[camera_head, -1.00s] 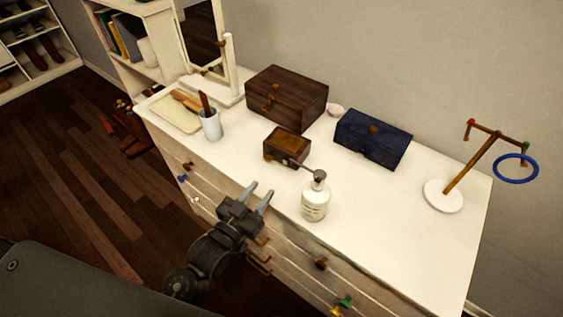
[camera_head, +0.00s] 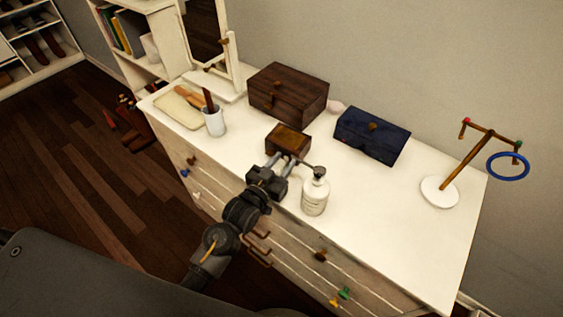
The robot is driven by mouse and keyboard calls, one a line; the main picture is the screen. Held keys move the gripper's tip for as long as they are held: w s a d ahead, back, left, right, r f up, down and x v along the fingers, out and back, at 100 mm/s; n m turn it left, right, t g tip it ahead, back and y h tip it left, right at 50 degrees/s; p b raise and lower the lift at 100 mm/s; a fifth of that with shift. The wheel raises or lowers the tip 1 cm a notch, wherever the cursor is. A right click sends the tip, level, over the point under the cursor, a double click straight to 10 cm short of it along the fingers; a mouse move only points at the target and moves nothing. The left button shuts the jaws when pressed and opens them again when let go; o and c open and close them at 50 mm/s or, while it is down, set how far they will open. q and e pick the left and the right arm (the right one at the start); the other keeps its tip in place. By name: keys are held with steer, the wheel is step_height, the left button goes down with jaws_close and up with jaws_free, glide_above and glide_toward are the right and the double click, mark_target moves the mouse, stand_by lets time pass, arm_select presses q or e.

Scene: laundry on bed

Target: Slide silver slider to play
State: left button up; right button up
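A small wooden box (camera_head: 288,139) with an orange-brown top sits near the middle of the white dresser top. No silver slider can be made out on it at this size. My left gripper (camera_head: 281,158) is at the box's near side, with its two grey fingers apart and pointing at the box. Its fingertips are very close to the box's front face; I cannot tell whether they touch it. The front face is partly hidden by the fingers. My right gripper is not in view.
A white pump bottle (camera_head: 314,194) stands just right of my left gripper, its dark spout pointing toward the fingers. A larger dark wooden box (camera_head: 287,92), a blue box (camera_head: 371,137) and a white cup (camera_head: 214,123) stand around.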

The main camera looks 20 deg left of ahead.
arm_select(q)
steer(key=shift+c, duration=0.5)
jaws_close()
steer(key=shift+s+d+r+p, duration=0.1)
steer(key=shift+s+d+p, duration=0.1)
steer(key=shift+d+p, duration=0.35)
steer(key=shift+s+d, duration=0.1)
steer(key=shift+d, duration=0.2)
steer(key=shift+o, duration=0.5)
jaws_free()
